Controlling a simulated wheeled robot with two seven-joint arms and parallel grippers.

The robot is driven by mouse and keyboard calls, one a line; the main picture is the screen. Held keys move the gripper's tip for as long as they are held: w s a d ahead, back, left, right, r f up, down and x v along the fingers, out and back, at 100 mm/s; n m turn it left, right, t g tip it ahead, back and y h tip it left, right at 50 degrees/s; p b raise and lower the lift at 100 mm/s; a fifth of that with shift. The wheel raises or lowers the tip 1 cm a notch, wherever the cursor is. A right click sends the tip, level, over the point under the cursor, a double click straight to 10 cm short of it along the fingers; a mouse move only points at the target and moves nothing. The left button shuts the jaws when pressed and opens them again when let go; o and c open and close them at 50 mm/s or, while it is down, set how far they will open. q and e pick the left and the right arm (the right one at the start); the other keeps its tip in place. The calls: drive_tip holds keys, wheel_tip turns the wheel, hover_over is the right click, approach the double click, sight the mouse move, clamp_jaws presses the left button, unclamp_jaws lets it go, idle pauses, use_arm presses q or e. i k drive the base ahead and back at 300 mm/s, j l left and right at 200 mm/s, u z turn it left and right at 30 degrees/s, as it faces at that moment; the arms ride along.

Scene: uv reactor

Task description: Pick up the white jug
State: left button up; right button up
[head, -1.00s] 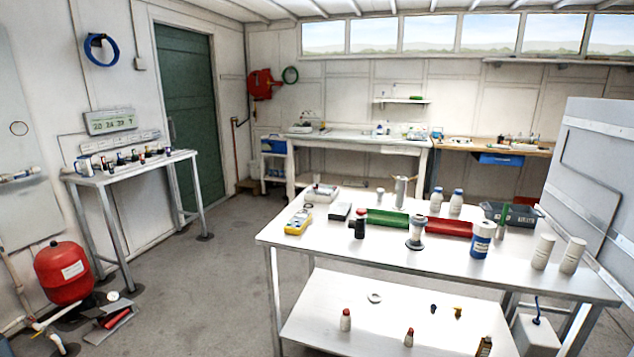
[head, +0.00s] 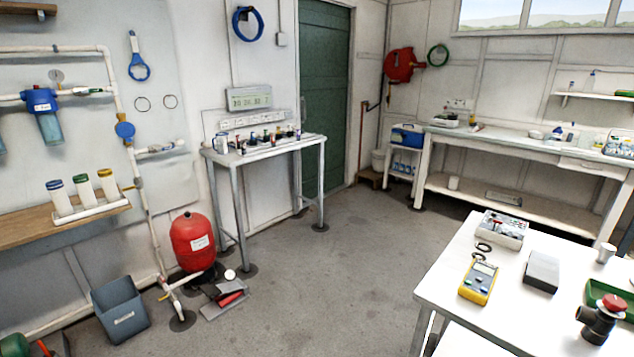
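I cannot make out a white jug for certain in the head view. Neither of my grippers is in view.
The white table (head: 450,268) at the right holds a yellow meter (head: 479,281), a grey box (head: 541,271) and a black valve with a red cap (head: 602,318). A red tank (head: 193,243) and a grey bin (head: 120,309) stand at left. The middle floor is clear.

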sight(453, 181)
drive_tip(key=i+j+u, duration=0.15)
drive_tip(key=i+u, duration=0.15)
drive_tip(key=i, duration=0.35)
drive_tip(key=i+u, duration=0.35)
drive_tip(key=i, duration=0.3)
drive_tip(key=i+l+z, duration=0.15)
drive_tip(key=i+z, duration=1)
drive_tip(key=i+j+z, duration=0.25)
drive_tip(key=i+z, duration=0.15)
drive_tip(key=i+l+z, duration=0.25)
drive_tip(key=i, duration=0.3)
drive_tip(key=i+z, duration=0.2)
drive_tip(key=i, duration=0.35)
drive_tip(key=i+z, duration=0.25)
drive_tip(key=i, duration=0.35)
drive_tip(key=i+j+z, duration=0.25)
drive_tip(key=i, duration=0.3)
drive_tip(key=i+j+z, duration=0.2)
drive_tip(key=i, duration=0.35)
drive_tip(key=i+l+z, duration=0.3)
drive_tip(key=i, duration=0.5)
drive_tip(key=i+z, duration=0.3)
drive_tip(key=i, duration=0.45)
